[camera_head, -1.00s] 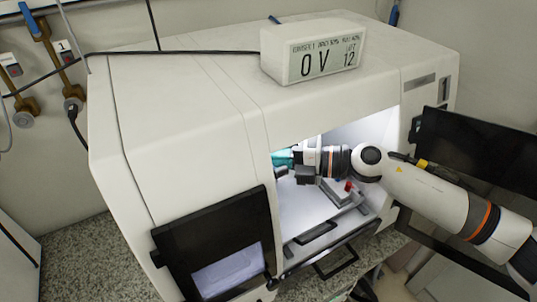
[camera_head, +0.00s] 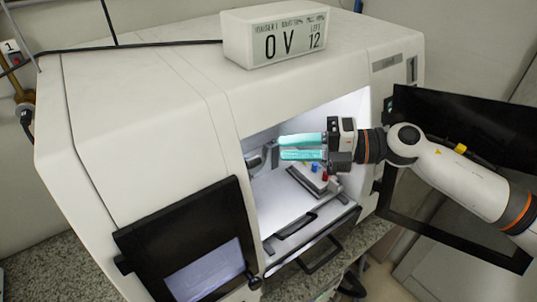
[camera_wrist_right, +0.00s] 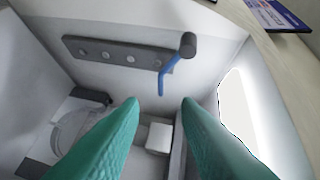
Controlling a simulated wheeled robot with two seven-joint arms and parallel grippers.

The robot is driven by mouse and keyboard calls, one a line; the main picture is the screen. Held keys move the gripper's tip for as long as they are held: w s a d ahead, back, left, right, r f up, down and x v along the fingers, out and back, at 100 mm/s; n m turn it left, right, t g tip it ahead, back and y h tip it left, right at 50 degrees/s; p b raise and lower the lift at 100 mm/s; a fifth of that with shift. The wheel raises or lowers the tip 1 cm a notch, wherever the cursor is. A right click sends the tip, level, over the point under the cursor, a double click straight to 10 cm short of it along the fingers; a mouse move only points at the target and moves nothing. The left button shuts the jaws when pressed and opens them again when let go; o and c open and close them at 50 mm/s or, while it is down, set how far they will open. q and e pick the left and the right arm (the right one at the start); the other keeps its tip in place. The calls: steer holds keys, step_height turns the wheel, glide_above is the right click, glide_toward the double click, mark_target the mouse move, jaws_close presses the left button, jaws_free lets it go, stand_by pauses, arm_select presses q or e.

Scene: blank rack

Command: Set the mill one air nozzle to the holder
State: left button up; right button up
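The mill (camera_head: 150,90) is a large white enclosure with an open front. My right gripper (camera_head: 281,147) is inside the opening, its two teal fingers pointing left and parted. In the right wrist view the fingers (camera_wrist_right: 159,103) are apart with nothing between them. Beyond them, a grey bar-shaped holder (camera_wrist_right: 115,53) with several round spots is on the inner wall. A thin bent blue nozzle (camera_wrist_right: 163,80) with a dark grey cylindrical end (camera_wrist_right: 188,45) is at the bar's right end, tip hanging down, apart from the fingers. My left gripper is not in view.
A vise-like fixture (camera_head: 309,181) with small red and blue parts sits below my right gripper. A display box (camera_head: 275,36) sits on top.

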steer(key=shift+s+d+r, duration=0.1)
steer(key=shift+d, duration=0.6)
